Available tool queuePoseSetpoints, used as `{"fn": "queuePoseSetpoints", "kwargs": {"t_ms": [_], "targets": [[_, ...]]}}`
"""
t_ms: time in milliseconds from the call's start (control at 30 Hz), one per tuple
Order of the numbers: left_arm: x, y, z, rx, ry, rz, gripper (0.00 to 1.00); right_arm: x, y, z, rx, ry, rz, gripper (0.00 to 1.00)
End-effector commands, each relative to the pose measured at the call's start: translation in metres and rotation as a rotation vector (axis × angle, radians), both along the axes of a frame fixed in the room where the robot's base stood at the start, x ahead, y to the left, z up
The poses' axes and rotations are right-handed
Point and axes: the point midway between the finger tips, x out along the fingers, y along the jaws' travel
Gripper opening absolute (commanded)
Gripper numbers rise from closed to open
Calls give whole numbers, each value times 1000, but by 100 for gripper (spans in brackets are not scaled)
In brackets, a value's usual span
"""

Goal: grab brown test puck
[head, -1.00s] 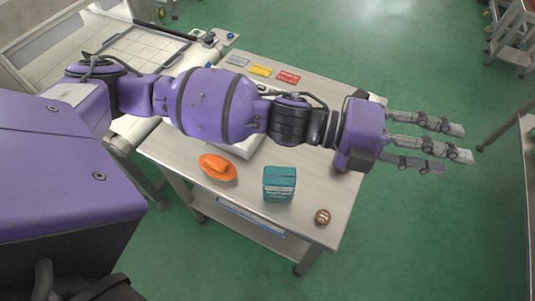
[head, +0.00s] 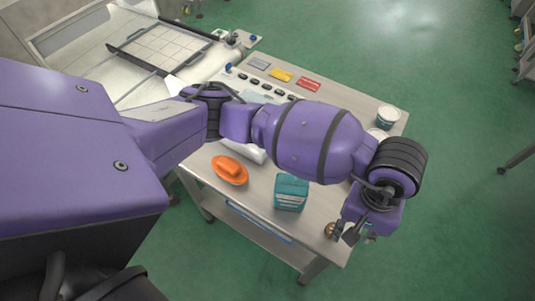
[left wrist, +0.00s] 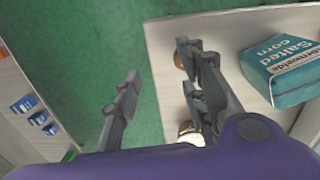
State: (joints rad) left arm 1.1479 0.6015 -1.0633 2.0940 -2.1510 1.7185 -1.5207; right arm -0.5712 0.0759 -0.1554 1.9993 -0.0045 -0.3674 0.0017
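The brown test puck (head: 330,230) sits at the table's front right corner in the head view, partly covered by my gripper. My left gripper (head: 354,236) is right beside it, pointing down. In the left wrist view my left gripper (left wrist: 158,62) is open, one finger over the green floor and two over the table edge. A brown round edge (left wrist: 179,59), apparently the puck, shows beside the two right fingers. Nothing is visibly held. My right gripper is in neither view.
A teal carton (head: 291,192) stands left of the puck, and also shows in the left wrist view (left wrist: 285,68). An orange item (head: 230,170) lies farther left. White containers (head: 388,117) stand at the table's right edge. The table (head: 257,205) ends close to the puck.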

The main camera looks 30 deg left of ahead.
Motion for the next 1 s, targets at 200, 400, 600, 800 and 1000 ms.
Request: {"fn": "queuePoseSetpoints", "kwargs": {"t_ms": [200, 400, 600, 800, 1000], "targets": [[7, 17, -9, 72, -28, -80, 38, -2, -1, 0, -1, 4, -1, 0], [6, 19, -32, 71, -24, -78, 38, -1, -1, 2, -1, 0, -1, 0], [11, 26, -60, 71, -25, -77, 38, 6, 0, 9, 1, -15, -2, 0], [11, 25, -77, 68, -28, -80, 38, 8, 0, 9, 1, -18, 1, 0], [12, 25, -77, 68, -30, -81, 38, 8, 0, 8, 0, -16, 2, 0]]}}
